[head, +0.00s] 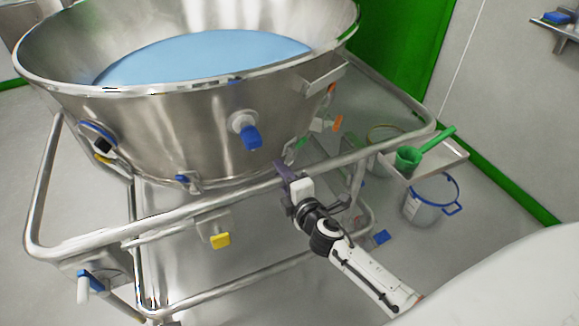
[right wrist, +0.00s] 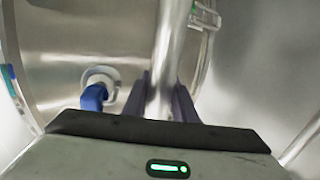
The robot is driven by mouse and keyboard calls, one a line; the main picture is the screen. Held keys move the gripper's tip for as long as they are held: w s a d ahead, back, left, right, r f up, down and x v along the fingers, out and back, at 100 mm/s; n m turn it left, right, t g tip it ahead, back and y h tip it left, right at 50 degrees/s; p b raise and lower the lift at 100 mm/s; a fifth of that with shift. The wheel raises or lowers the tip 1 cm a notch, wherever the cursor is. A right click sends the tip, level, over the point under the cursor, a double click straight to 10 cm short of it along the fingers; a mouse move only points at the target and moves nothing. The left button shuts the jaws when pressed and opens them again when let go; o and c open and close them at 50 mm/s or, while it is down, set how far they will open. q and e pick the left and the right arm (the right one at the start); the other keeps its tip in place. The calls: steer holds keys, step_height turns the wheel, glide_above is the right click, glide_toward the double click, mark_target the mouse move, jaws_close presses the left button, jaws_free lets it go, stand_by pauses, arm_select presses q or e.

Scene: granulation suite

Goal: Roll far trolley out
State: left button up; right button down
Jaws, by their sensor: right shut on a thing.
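The trolley (head: 185,135) is a large steel bowl in a tubular steel frame and fills the left and middle of the head view. The bowl holds something light blue (head: 205,55). My right gripper (head: 287,178) is shut on the trolley's front rail (head: 230,189), below the bowl and right of a blue-handled valve (head: 246,130). In the right wrist view the rail (right wrist: 169,45) runs between the two dark fingers (right wrist: 163,98), with the blue-handled valve (right wrist: 95,95) to their left. My left gripper is not in view.
A green panel (head: 400,45) is behind. Grey floor shows bare at the lower right (head: 480,225).

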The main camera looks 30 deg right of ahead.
steer(key=shift+a+f, duration=0.2)
steer(key=shift+f, duration=0.1)
steer(key=c, duration=1.5)
jaws_free()
steer(key=shift+w+f, duration=0.15)
steer(key=shift+w, duration=0.1)
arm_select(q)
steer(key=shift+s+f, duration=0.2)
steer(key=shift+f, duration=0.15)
arm_select(e)
steer(key=shift+o, duration=0.2)
steer(key=shift+d+r, duration=0.1)
steer(key=shift+r, duration=0.1)
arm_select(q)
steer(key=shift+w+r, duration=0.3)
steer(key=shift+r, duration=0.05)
arm_select(e)
steer(key=v, duration=1)
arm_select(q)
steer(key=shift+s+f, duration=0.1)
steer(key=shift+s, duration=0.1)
arm_select(e)
steer(key=shift+s, duration=0.1)
